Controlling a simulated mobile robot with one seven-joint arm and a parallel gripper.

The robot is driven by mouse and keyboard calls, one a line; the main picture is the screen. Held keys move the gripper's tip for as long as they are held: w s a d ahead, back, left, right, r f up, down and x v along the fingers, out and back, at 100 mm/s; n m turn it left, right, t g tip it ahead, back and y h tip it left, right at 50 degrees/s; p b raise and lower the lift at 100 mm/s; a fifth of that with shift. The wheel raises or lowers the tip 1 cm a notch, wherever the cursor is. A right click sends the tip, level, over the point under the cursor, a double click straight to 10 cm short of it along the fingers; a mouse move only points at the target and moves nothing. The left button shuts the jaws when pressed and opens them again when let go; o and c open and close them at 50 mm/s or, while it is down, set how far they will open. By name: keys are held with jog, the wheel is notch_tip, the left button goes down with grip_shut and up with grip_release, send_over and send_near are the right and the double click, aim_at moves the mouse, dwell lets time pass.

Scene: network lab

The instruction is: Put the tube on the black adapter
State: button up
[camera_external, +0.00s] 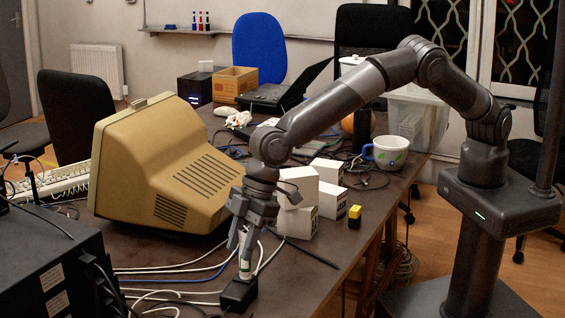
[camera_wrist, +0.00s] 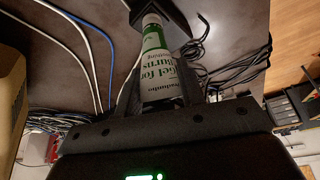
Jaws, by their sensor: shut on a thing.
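The tube (camera_external: 245,266) is white with a green printed label and hangs roughly upright from my gripper (camera_external: 243,246). My gripper is shut on it, with the fingers on either side of the tube. In the wrist view the tube (camera_wrist: 158,62) runs away from the fingers, its white end towards the black adapter (camera_external: 238,294). The adapter is a small dark block near the table's front edge; part of it shows at the top of the wrist view (camera_wrist: 177,24). The tube's lower end is at or just above the adapter's top; I cannot tell whether they touch.
White and blue cables (camera_external: 175,292) lie left of the adapter. A beige monitor (camera_external: 165,170) stands behind left. White boxes (camera_external: 298,221) and a yellow-black block (camera_external: 355,216) stand to the right. A dark case (camera_external: 50,265) is at front left.

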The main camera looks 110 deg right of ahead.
jog(key=shift+f, duration=0.15)
jog(key=o, duration=1.2)
jog(key=v, duration=1.2)
jog(key=s+d+r+m, duration=0.1)
jog(key=s+d+r, duration=0.45)
jog(key=s, duration=0.25)
jog(key=s+d+r+m+t, duration=0.1)
jog(key=s+d+r, duration=0.3)
jog(key=s+r, duration=0.3)
jog(key=s+d+r+m, duration=0.1)
jog(key=s+d+r, duration=0.4)
jog(key=s, duration=0.4)
jog(key=s+d+f, duration=0.1)
jog(key=s+d, duration=0.1)
jog(key=s, duration=0.6)
jog(key=s+d+f+m+h, duration=0.1)
jog(key=s+d+f, duration=0.1)
jog(key=s, duration=0.7)
jog(key=s+d+f, duration=0.1)
jog(key=s+d, duration=0.1)
jog(key=s, duration=0.7)
jog(key=shift+s+f+t+h, duration=0.15)
jog(key=shift+f+t+h, duration=0.15)
jog(key=shift+h, duration=0.1)
